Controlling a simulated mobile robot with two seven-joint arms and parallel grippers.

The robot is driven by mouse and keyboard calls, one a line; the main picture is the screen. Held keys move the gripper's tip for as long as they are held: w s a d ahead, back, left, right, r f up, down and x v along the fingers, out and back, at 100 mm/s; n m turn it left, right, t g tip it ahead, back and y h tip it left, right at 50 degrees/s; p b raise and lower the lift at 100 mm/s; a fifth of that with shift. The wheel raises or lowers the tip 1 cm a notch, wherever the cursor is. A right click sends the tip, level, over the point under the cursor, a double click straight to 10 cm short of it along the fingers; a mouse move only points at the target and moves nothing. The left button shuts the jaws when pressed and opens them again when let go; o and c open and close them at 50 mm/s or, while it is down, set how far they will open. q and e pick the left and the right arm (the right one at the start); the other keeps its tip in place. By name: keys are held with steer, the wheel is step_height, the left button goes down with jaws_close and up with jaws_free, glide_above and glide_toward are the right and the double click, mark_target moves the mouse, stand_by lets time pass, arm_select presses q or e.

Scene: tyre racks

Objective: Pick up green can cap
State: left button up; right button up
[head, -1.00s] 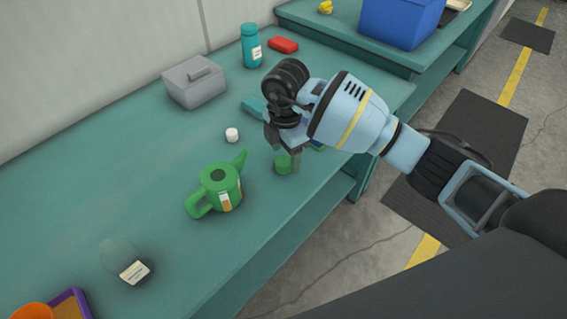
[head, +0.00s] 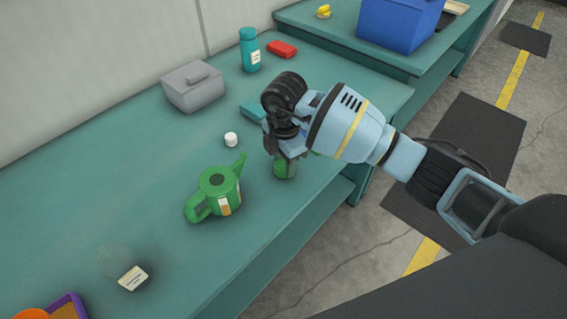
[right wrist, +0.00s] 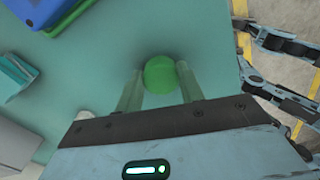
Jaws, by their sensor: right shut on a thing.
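The green can cap (head: 285,167) is a small round green piece near the table's front edge, right of the green watering can (head: 219,188). In the right wrist view the cap (right wrist: 160,74) sits between the two pale green-tinted fingers of my right gripper (right wrist: 159,88). My right gripper (head: 285,158) comes down on it from above and is shut on it. The gripper body hides part of the cap in the head view. The cap seems to be at table level; I cannot tell if it touches the table. My left gripper is not in view.
A small white cap (head: 231,139) lies left of the gripper. A grey box (head: 193,88), teal bottle (head: 249,52) and red block (head: 283,49) stand further back. A clear labelled object (head: 130,273) is at front left. The left middle of the table is clear.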

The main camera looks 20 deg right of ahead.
mark_target(284, 166)
steer(key=shift+r, duration=0.45)
steer(key=r, duration=0.2)
steer(key=shift+s+a+r, duration=0.1)
steer(key=shift+s+r, duration=0.25)
steer(key=s+a+r+p, duration=0.1)
steer(key=s+a, duration=0.3)
steer(key=s, duration=1)
steer(key=shift+s+r, duration=0.15)
steer(key=shift+s, duration=0.2)
steer(key=shift+a, duration=0.1)
